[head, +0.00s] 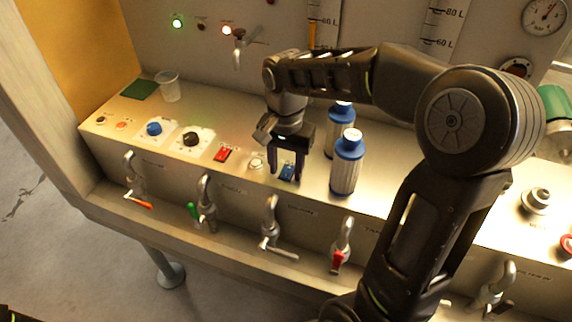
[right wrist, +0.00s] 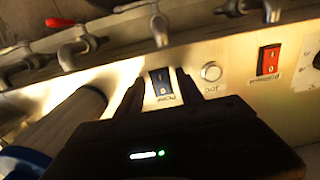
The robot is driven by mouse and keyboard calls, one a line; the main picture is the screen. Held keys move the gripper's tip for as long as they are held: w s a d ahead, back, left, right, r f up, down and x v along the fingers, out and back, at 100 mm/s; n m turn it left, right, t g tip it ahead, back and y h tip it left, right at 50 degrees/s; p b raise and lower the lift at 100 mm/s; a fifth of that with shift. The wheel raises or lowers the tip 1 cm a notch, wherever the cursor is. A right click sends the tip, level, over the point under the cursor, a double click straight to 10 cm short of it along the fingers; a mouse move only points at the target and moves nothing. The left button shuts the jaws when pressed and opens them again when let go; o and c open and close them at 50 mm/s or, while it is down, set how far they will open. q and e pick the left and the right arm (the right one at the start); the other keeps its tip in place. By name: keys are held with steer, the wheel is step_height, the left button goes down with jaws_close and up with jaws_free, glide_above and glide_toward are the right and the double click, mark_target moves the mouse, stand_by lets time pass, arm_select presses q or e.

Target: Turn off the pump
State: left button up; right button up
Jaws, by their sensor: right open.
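A blue rocker switch (head: 288,172) is set in the top of the metal console, with a small label that I cannot read surely. My right gripper (head: 286,179) points down over it, open and empty, with one finger on each side. In the right wrist view the blue switch (right wrist: 161,82) shows between the two dark fingers (right wrist: 160,77). I cannot tell whether the fingers touch the console. A red rocker switch (head: 222,155) and a round pale button (head: 256,164) lie to its left. My left gripper is not in view.
Two white-and-blue bottles (head: 347,163) stand close to the right of my gripper. Black (head: 191,139) and blue (head: 154,129) knobs, a clear cup (head: 168,86) and a green pad (head: 139,89) are at left. Several taps (head: 271,225) line the front. A green lamp (head: 177,22) and a red lamp (head: 227,30) glow.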

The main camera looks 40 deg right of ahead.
steer(key=shift+c, duration=0.4)
jaws_close()
